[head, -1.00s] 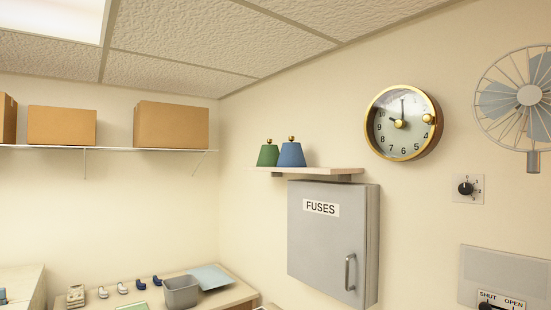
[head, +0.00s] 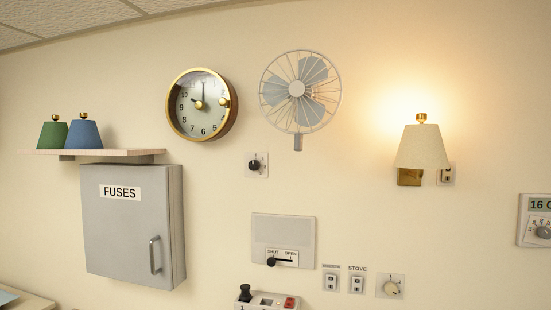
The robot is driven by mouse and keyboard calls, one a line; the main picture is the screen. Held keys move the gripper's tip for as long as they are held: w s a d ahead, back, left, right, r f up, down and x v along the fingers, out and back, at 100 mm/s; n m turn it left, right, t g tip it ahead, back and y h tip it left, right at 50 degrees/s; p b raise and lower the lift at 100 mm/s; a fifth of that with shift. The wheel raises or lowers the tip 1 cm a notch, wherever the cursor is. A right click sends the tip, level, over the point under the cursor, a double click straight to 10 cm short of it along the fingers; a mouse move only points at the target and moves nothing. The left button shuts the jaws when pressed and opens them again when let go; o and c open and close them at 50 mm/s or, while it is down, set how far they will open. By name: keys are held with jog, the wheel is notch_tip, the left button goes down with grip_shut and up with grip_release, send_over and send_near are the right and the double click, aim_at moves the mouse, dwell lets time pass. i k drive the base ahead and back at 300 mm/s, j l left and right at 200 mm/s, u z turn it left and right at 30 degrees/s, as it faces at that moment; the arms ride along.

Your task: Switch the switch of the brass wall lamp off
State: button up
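The brass wall lamp (head: 421,148) hangs on the wall at the right of the head view. It has a cream shade, a brass knob on top and a brass base. It is lit and throws a warm glow on the wall. A small switch plate (head: 447,174) sits on the wall just right of the lamp's base, partly covered by the shade. The position of its rocker is too small to tell. My gripper is not in view.
A fan (head: 297,90) with a dial (head: 256,165) below it, a clock (head: 203,104) and a grey fuse box (head: 133,225) are on the wall. Two switches, including one labelled STOVE (head: 357,283), and a knob (head: 391,287) sit below the lamp. A thermostat (head: 537,222) is at the far right.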

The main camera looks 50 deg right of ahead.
aim_at(447, 174)
jog(key=z, duration=2.6)
jog(key=l, duration=0.1)
